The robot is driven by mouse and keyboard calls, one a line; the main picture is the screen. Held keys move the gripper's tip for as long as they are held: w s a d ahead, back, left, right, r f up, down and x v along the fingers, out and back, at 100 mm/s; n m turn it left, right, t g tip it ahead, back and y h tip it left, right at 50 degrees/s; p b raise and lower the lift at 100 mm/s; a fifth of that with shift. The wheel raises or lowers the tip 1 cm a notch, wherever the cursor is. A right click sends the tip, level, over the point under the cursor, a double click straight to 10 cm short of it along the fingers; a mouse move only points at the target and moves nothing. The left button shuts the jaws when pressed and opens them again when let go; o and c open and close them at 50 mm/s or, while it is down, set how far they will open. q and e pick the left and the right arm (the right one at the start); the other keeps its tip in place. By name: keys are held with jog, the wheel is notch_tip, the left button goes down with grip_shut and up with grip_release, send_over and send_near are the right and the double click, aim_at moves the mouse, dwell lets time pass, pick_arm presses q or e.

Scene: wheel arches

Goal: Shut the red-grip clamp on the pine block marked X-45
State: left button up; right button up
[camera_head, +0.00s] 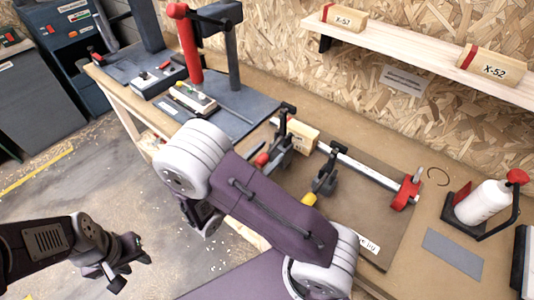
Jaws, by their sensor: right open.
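The red-grip clamp (282,147) stands on the brown bench board in the head view. Its red grip (262,160) points left and towards me, and its dark arm looks raised. A pine block (302,135) sits just behind it to the right; its marking is too small to read. My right arm crosses in front of the bench. My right gripper (207,222) is partly hidden below its elbow, open, clear of the clamp and block. My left gripper (126,268) hangs over the floor at lower left, far from both; its jaw state is unclear.
A yellow-grip clamp (325,182) stands to the right, near a bar clamp (365,172) with red ends. A red post (188,45) rises at the back left. A white bottle (485,203) stands at right. Blocks X-57 (345,19) and X-52 (495,69) lie on the shelf.

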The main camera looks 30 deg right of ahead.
grip_shut()
dwell(1.4)
